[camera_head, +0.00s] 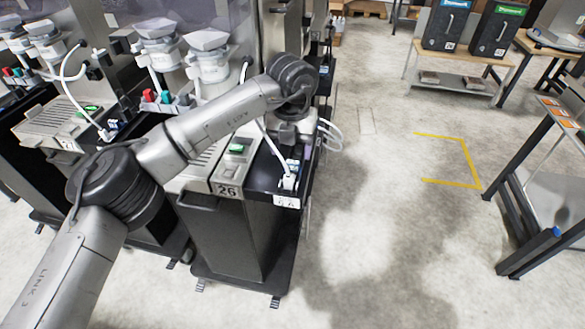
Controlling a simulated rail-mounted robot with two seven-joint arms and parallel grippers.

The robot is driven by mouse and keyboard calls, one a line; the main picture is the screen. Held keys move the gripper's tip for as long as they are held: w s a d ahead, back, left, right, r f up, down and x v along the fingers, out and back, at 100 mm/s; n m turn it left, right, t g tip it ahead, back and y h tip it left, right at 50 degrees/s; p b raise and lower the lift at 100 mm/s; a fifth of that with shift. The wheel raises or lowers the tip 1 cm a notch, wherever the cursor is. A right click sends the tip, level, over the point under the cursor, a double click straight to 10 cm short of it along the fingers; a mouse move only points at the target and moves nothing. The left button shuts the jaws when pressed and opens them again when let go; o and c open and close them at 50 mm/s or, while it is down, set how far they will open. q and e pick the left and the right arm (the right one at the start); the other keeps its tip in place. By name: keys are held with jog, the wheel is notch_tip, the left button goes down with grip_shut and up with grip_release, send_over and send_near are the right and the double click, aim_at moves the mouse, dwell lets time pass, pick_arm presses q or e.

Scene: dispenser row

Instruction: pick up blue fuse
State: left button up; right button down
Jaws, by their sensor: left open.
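A dispenser station marked 26 (227,190) stands left of centre, with a dark top at its right side. On that top, near the front corner, is a small white fitting (289,181) with a cable. A small blue piece (293,163), apparently the blue fuse, shows at this fitting; it is too small to make out clearly. My left arm reaches in from the lower left and bends down over the station. My left gripper (298,148) is open, pointing down just above and behind the blue piece. Its fingers are hard to see against the dark top. My right gripper is out of view.
A green-lit switch (237,149) is on station 26. White tubes (330,135) loop at its right side. Similar dispensers (45,45) stand to the left. A bench with dark boxes (445,25) and a dark-framed table (545,190) stand right. The floor between is clear.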

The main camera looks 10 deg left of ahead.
aim_at(293, 161)
pick_arm(q)
notch_tip(293, 161, down, 4)
jog(key=shift+w+d+r+b, duration=0.1)
jog(key=shift+r+b, duration=0.05)
jog(key=shift+b, duration=0.65)
jog(key=shift+f, duration=0.5)
jog(key=shift+r, duration=0.1)
jog(key=shift+c, duration=0.6)
jog(key=c, duration=1)
jog(key=shift+o, duration=0.2)
